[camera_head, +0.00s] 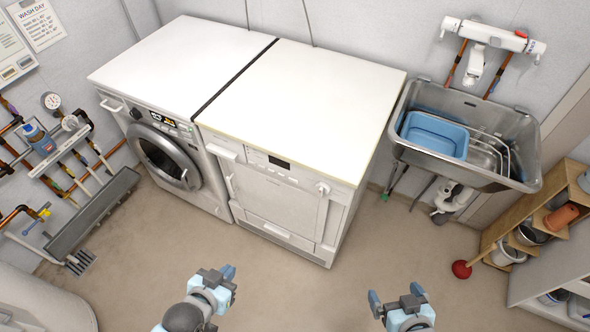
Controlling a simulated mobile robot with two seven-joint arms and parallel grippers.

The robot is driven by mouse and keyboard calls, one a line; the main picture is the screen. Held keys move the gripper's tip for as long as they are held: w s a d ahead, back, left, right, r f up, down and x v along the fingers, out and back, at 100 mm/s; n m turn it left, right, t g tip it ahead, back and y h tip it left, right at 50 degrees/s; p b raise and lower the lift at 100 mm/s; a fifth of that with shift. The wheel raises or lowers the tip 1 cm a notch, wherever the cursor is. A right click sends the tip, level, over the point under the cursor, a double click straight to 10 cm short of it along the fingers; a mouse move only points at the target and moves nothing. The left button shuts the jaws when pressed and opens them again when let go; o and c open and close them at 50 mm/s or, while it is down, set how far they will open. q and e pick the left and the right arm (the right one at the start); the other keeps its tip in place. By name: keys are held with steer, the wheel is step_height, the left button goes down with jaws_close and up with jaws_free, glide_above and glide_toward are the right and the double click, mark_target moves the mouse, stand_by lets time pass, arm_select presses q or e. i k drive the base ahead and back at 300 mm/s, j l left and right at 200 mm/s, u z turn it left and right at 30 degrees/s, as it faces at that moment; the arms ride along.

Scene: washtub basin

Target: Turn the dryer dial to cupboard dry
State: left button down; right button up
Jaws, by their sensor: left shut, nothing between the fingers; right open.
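The white dryer (277,190) stands in the middle, right of the front-loading washer. Its dial (323,188) is a small light knob at the right end of the front control panel, past a dark display (279,162). The dial's setting and any label are too small to read. My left gripper (229,281) is shut and empty, low in the picture over the floor in front of the dryer. My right gripper (393,297) is open and empty, low and to the right. Both are well apart from the dryer.
The washer (165,150) adjoins the dryer on the left. A metal sink (470,112) with a blue basin (435,134) is on the right wall. A plunger (462,269) and wooden shelves (497,236) stand at the right. The floor (300,285) before the dryer is clear.

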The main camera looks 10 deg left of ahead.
mark_target(323, 188)
steer(key=j+z, duration=0.1)
steer(key=z, duration=0.25)
steer(key=j+z, duration=0.15)
steer(key=z, duration=0.15)
steer(key=i+j+z, duration=0.1)
steer(key=j+z, duration=0.15)
steer(key=j, duration=0.25)
steer(key=j+z, duration=0.3)
steer(key=j, duration=1)
steer(key=k+j+z, duration=0.1)
steer(key=j, duration=0.75)
